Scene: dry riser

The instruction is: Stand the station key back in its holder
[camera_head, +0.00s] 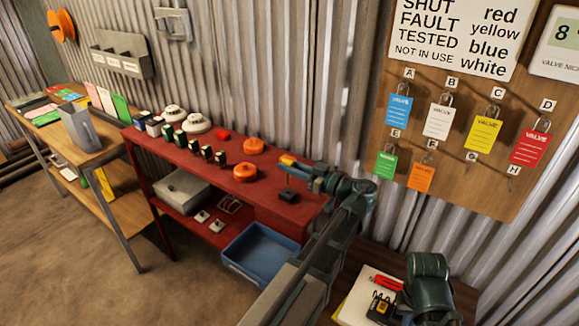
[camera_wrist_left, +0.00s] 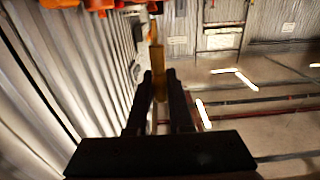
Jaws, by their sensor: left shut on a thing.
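In the head view my left gripper (camera_head: 305,172) is above the right part of the red bench, shut on a small yellow-orange thing (camera_head: 288,160), which I take to be the station key. In the left wrist view the two dark fingers (camera_wrist_left: 160,80) close on a yellow-brown bar (camera_wrist_left: 158,62) that extends beyond their tips. The key's far end is not clear. A small black block (camera_head: 289,195) sits on the bench below the gripper; I cannot tell whether it is the holder. Part of my right arm shows at bottom right, but its fingers do not.
The red bench (camera_head: 268,212) carries orange discs (camera_head: 245,172), white domed detectors (camera_head: 197,123) and several small dark blocks. A blue bin (camera_head: 262,252) is below. A board (camera_head: 455,135) with coloured tags hangs at right. A corrugated wall is close behind the bench.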

